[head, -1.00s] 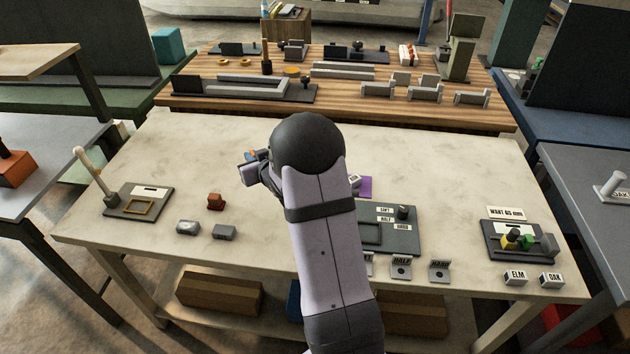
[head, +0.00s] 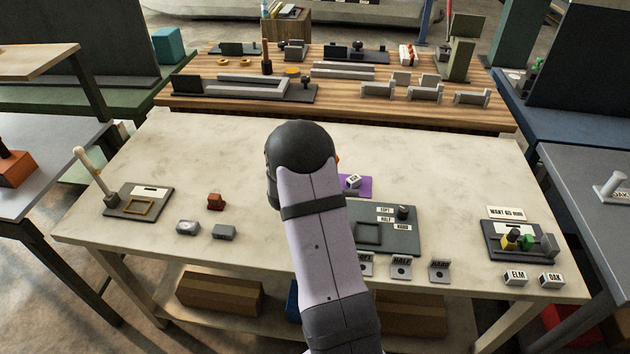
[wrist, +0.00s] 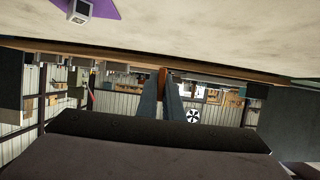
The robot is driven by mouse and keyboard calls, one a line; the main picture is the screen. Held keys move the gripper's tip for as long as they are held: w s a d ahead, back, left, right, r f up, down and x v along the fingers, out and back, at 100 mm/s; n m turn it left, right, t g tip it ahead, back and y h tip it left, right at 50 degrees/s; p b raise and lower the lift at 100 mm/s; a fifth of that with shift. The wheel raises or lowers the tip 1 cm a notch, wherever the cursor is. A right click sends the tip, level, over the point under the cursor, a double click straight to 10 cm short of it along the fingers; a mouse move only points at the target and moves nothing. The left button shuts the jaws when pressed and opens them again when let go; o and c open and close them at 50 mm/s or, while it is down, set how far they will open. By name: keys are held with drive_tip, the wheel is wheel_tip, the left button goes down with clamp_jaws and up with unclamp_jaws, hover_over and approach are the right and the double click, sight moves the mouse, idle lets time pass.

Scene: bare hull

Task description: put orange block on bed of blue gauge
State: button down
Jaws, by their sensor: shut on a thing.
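My gripper (wrist: 161,78) is shut on the orange block (wrist: 162,84), which shows as a narrow brown-orange strip between the two blue-grey fingers in the wrist view. In the head view my own arm hides the gripper, and only a small orange patch of the block (head: 337,158) shows past its right edge. No plainly blue gauge can be made out.
A purple mat (head: 364,190) with a labelled block (head: 353,181) lies right of my arm. A dark board (head: 410,238) with labels is nearer. A red-brown piece (head: 216,201) and two grey blocks lie left. The table's far middle is clear. A wooden bench (head: 340,105) stands behind.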

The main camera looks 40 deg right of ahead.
drive_tip(key=shift+f+p, duration=0.9)
drive_tip(key=shift+f, duration=4.1)
drive_tip(key=shift+f, duration=0.1)
